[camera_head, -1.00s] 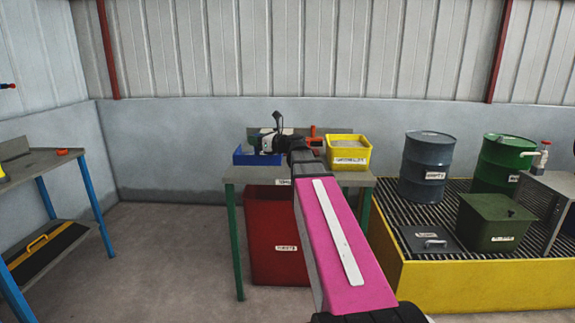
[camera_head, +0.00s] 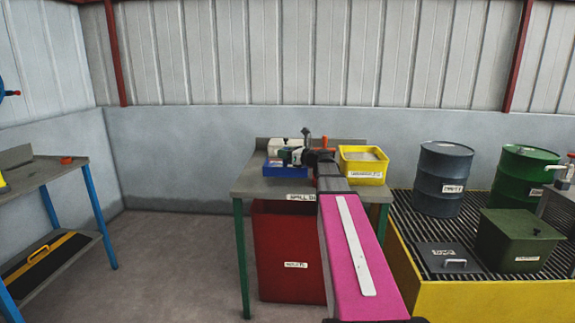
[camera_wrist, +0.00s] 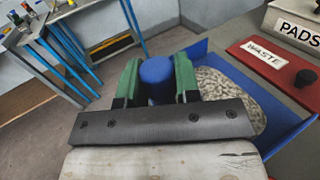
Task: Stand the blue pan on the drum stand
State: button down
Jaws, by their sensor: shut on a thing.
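My gripper (camera_head: 298,157) is above the pan in the head view. In the wrist view its green fingers (camera_wrist: 157,85) are shut on a round blue knob, which seems to be the pan's handle. The knob's lower part is hidden. A grey metal stand (camera_head: 556,208) is cut off at the right edge; I cannot tell if it is the drum stand.
A yellow tub (camera_head: 363,167) sits right of the pan; a white PADS box (camera_wrist: 300,25) is behind. A red bin (camera_head: 290,255) stands under the table. The yellow-sided grating (camera_head: 430,290) holds a grey drum (camera_head: 441,180), a green drum (camera_head: 518,178) and a green box (camera_head: 520,240).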

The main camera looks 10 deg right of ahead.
aim_at(283, 170)
jog(key=shift+w+d+f, duration=0.25)
jog(key=shift+d+f, duration=0.1)
jog(key=shift+d, duration=0.2)
jog(key=shift+f, duration=2.1)
jog(key=c, duration=0.8)
grip_release()
